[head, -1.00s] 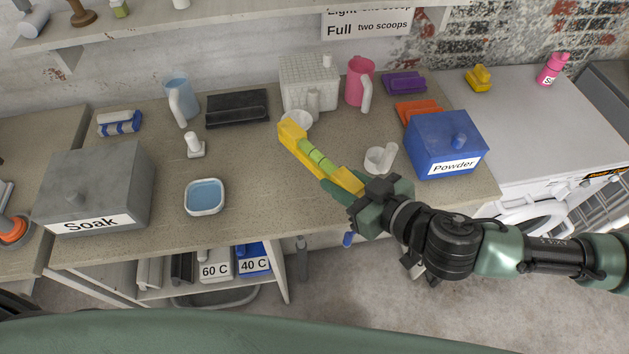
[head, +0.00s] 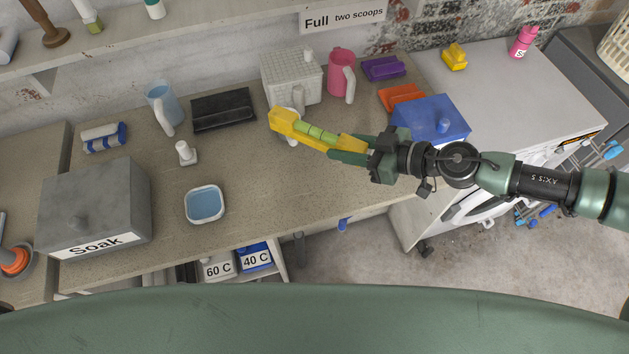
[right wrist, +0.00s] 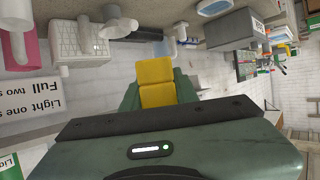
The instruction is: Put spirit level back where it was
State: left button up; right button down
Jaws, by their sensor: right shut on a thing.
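The spirit level (head: 288,122) is a yellow bar with green vials along its middle. In the head view my right gripper (head: 345,150) is shut on its right end. The level points left and slightly up the picture, over the worktop (head: 290,185) and in front of a white basket-like box (head: 292,72). Its left end overlaps a white cup, and I cannot tell the gap. In the right wrist view the level's yellow body (right wrist: 157,85) shows between the green fingers. My left gripper is not in view.
A blue lidded box (head: 428,112) stands beside my right wrist. A grey "Soak" box (head: 95,205), a tray of blue liquid (head: 205,204), a blue jug (head: 160,105), a black case (head: 224,109) and a pink jug (head: 341,75) stand on the worktop. Its front middle is clear.

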jog(key=shift+w+d+f, duration=0.1)
jog(key=shift+w, duration=0.05)
jog(key=b, duration=0.7)
send_over(339, 196)
notch_tip(339, 196, down, 15)
jog(key=shift+r, duration=0.1)
jog(key=shift+f+b, duration=0.8)
jog(key=shift+f, duration=1.65)
jog(key=shift+f, duration=0.1)
jog(key=c, duration=1.1)
grip_release()
jog(key=shift+f, duration=0.1)
